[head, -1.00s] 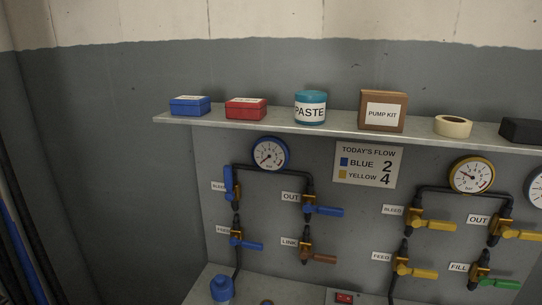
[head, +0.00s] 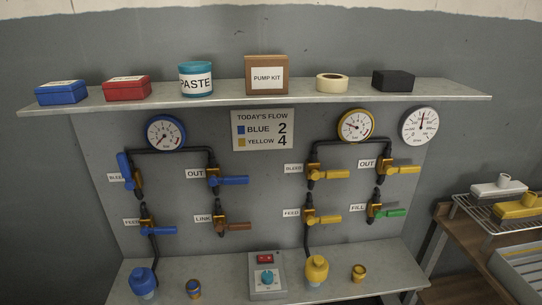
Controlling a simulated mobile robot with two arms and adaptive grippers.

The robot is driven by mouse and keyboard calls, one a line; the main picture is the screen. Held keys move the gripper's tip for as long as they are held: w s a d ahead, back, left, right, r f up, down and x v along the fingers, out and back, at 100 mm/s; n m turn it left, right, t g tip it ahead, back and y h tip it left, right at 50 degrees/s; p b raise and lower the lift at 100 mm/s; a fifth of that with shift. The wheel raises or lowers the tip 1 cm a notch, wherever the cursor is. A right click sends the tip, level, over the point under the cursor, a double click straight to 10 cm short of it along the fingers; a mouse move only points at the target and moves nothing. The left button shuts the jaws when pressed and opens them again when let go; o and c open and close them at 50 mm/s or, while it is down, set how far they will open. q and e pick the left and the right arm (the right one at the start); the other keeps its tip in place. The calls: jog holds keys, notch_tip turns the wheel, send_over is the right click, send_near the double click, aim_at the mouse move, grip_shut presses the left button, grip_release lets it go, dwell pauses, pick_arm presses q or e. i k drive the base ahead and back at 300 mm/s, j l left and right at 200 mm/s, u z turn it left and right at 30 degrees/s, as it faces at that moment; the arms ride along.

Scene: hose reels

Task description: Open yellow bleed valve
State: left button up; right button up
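The yellow bleed valve (head: 326,173) is on the right half of the grey panel in the head view, beside a white BLEED label (head: 293,169). Its yellow lever points right, level, across the upright pipe. The yellow-rimmed gauge (head: 356,126) is above and right of it. The yellow feed valve (head: 321,219) is below it, and the yellow out valve (head: 399,170) is to its right, both with level levers. The blue bleed valve (head: 127,172) at the left has its lever upright. Neither of my grippers is in view.
A shelf (head: 290,98) with boxes, a paste jar and tape juts out above the valves. A control box (head: 267,277), a yellow bottle (head: 317,270) and a blue bottle (head: 143,282) stand on the ledge below. A rack (head: 492,214) is at the right.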

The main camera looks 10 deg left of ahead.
aim_at(315, 175)
jog(key=i+l, duration=0.25)
jog(key=l, duration=0.15)
jog(key=i+l, duration=0.25)
jog(key=l, duration=0.15)
jog(key=i+l+z, duration=0.1)
jog(key=i+l, duration=0.15)
jog(key=l, duration=0.15)
